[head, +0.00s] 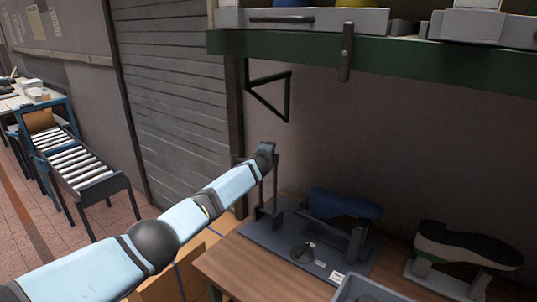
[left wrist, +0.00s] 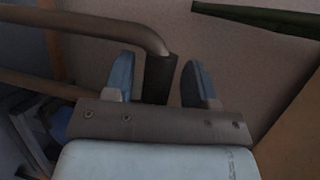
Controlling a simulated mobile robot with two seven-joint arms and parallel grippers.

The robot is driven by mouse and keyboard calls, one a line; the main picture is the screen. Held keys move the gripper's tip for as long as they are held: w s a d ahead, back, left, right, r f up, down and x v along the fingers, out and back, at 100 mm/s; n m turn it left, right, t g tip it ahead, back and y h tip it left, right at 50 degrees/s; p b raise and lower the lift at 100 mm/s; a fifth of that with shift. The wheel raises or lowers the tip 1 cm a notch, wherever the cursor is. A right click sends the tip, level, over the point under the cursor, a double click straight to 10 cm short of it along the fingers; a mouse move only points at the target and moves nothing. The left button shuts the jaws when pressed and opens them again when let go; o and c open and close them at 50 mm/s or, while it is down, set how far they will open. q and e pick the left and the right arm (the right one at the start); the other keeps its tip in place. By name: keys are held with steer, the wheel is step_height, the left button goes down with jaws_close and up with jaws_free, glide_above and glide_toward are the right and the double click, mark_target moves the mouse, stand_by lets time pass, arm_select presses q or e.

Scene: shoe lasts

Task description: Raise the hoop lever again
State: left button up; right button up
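The hoop lever (head: 274,182) stands upright at the left end of a grey base plate (head: 262,241) on the wooden bench. It also shows in the left wrist view as a brown bent bar (left wrist: 95,27) with a dark sleeve (left wrist: 158,80). My left gripper (head: 266,156) is at the lever's top. In the left wrist view my left gripper (left wrist: 160,82) has its two blue-grey fingers apart, with the sleeve between them and a visible gap on the right side. My right gripper is out of view.
A dark shoe with a pale toe (head: 465,243) rests sole-up on a stand at the right. A green shelf (head: 400,60) with grey trays overhangs the bench (head: 240,268). A grey bin (head: 365,290) is at the front edge. A roller conveyor (head: 75,163) stands far left.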

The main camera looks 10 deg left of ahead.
arm_select(q)
steer(key=shift+s+a+r+p, duration=0.15)
steer(key=shift+s+p, duration=0.35)
steer(key=shift+s, duration=0.3)
steer(key=s+r, duration=0.2)
steer(key=s, duration=1)
steer(key=shift+d+r, duration=0.2)
steer(key=shift+r, duration=0.05)
steer(key=s+d+f+n+g+h, duration=0.2)
steer(key=s+d+f+n, duration=0.1)
steer(key=s+f, duration=0.75)
steer(key=s+d+f+n+g+h, duration=0.1)
steer(key=s+d+f+n, duration=0.2)
steer(key=s+f, duration=0.75)
steer(key=s+a+f+n, duration=0.1)
steer(key=s+f+n, duration=0.2)
steer(key=s, duration=0.7)
steer(key=s+a+f+n+g, duration=0.1)
steer(key=s+f+n, duration=0.2)
steer(key=s, duration=0.7)
steer(key=s+a+f+n, duration=0.1)
steer(key=s+f+n, duration=0.2)
steer(key=s, duration=0.7)
steer(key=shift+a+f+n+g, duration=0.2)
steer(key=shift+a+n+g, duration=0.15)
steer(key=shift+n+g, duration=0.05)
